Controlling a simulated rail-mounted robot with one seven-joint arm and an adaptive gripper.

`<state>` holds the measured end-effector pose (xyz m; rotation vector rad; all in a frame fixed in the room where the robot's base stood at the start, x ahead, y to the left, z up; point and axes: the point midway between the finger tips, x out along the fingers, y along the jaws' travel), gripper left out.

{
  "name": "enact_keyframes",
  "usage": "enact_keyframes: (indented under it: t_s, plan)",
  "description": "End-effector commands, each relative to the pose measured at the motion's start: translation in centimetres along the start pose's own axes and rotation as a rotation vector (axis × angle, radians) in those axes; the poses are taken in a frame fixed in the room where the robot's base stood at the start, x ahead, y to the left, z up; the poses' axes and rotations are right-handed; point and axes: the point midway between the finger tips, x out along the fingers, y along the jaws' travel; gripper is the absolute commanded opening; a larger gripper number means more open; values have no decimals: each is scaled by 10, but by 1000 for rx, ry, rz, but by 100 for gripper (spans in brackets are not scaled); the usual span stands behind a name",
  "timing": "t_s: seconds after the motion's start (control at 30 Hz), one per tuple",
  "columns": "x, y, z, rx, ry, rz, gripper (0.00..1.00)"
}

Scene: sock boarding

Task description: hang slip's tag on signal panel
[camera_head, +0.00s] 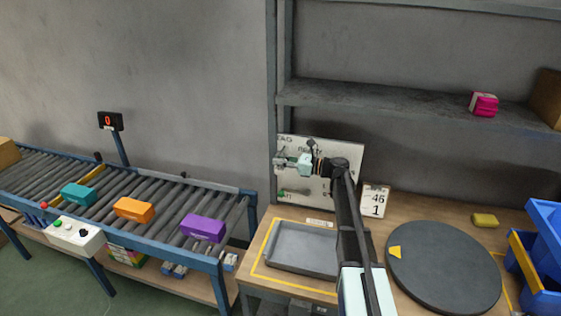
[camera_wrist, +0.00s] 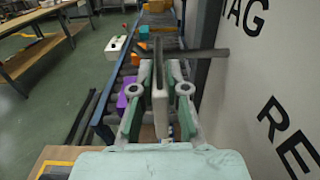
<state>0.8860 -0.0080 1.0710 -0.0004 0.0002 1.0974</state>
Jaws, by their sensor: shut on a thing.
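The signal panel (camera_head: 345,160) is a white board standing at the back of the table, with partly hidden black lettering. In the wrist view the panel (camera_wrist: 240,95) fills the right side. My gripper (camera_head: 302,164) is in front of the panel's upper left. In the wrist view my gripper (camera_wrist: 159,100) is shut on a thin pale tag (camera_wrist: 160,112), seen edge-on. A dark rod (camera_wrist: 200,53) reaches out from the panel across the tag's upper end. I cannot tell whether the tag is around the rod or only beside it.
A grey tray (camera_head: 305,265) and a dark round turntable (camera_head: 440,285) lie on the table. A printed card (camera_head: 375,203) stands right of the panel. A roller conveyor (camera_head: 165,225) with coloured boxes is at left. Blue bins (camera_head: 545,225) stand at right.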

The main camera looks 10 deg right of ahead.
Motion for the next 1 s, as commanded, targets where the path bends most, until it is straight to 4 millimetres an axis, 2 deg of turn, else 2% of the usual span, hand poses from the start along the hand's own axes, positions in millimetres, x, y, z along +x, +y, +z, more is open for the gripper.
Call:
enact_keyframes:
  t_s: [0.17, 0.2, 0.27, 0.67, 0.87, 1.0]
  plan:
    - [0, 0, 0, 0, 0, 0, 0]
    - [0, 0, 0, 0, 0, 0, 20]
    - [0, 0, 0, 0, 0, 0, 42]
    - [-4, 0, 0, 0, 0, -1, 43]
    - [-28, 0, 0, 0, 0, -2, 43]
    - [-55, 0, 0, 0, 0, -3, 43]
